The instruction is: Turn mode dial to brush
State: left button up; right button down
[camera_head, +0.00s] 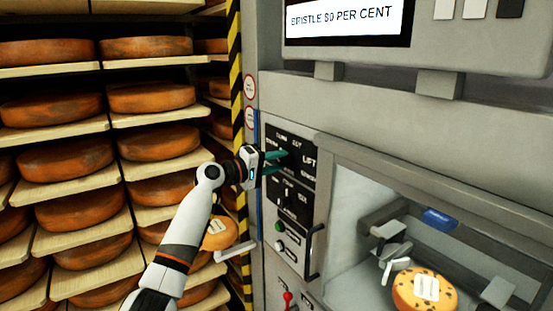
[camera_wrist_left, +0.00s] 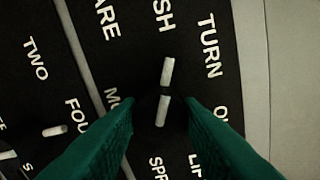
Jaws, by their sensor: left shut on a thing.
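The mode dial (camera_wrist_left: 160,118) is a dark knob with a white mark, on a black panel (camera_head: 291,147) on the grey machine. My left gripper (camera_head: 274,162) has green fingers and is shut on the dial. In the left wrist view the fingers (camera_wrist_left: 160,125) lie on either side of the knob. The knob's white mark is nearly in line with a white bar (camera_wrist_left: 167,71) under a label ending in "SH". "TURN" and "LIFT" are to the right, and "SPR" is below. Other labels are partly cut off or covered by the fingers. My right gripper is not in view.
A second dial panel (camera_head: 291,198) sits below, with buttons, a door handle (camera_head: 314,252) and a red lever (camera_head: 288,298). A screen (camera_head: 345,18) above reads "BRISTLE 80 PER CENT". Cheese shelves stand left. A speckled cheese wheel (camera_head: 408,296) sits in the machine's bay.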

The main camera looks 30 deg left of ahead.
pick_arm(q)
jog(key=shift+a+r+n, duration=0.1)
jog(key=shift+n, duration=0.4)
jog(key=o, duration=1)
jog(key=shift+c, duration=0.2)
jog(key=b+v, duration=0.6)
jog(key=v, duration=0.6)
